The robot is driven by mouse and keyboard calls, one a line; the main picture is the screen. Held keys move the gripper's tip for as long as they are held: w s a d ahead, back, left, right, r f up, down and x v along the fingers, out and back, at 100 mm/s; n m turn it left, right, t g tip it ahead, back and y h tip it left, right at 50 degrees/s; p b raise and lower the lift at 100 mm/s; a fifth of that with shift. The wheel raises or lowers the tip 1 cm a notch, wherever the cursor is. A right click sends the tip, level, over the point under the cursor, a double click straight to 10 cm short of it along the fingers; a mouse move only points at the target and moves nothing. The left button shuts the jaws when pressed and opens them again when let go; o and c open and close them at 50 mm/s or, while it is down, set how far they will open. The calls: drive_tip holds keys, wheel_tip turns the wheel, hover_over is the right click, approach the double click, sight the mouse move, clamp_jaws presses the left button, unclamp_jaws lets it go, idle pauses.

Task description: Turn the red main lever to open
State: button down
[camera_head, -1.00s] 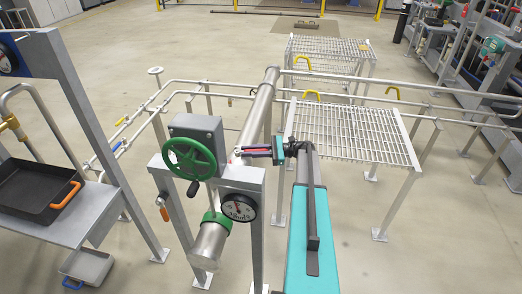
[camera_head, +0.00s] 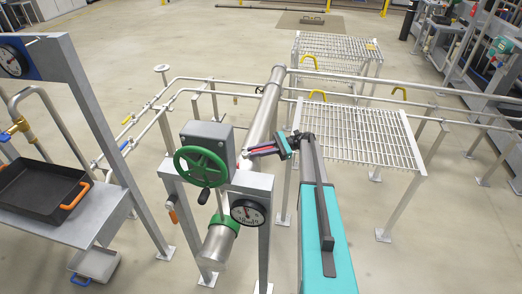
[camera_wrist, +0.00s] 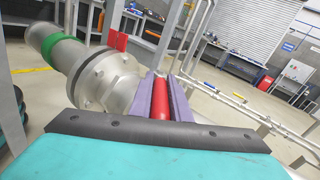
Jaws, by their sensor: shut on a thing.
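The red main lever (camera_wrist: 160,98) lies between the two purple fingers of my gripper (camera_wrist: 161,97) in the wrist view, beside a grey flanged pipe (camera_wrist: 103,80). In the head view my gripper (camera_head: 262,149) is shut on the lever, just right of the grey box with the green handwheel (camera_head: 201,167). Only a little red of the lever shows there; the fingers hide most of it. My teal and dark arm reaches up to it from the bottom right.
A grated metal stand (camera_head: 365,137) is right of my arm. A bench with a black tray (camera_head: 40,192) stands at the left. Thin pipes run behind. Open floor lies at the back.

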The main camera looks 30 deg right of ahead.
drive_tip(key=shift+d+r, duration=0.15)
drive_tip(key=shift+d, duration=0.2)
drive_tip(key=c, duration=1.7)
unclamp_jaws()
drive_tip(key=shift+o, duration=0.2)
drive_tip(key=shift+a, duration=0.2)
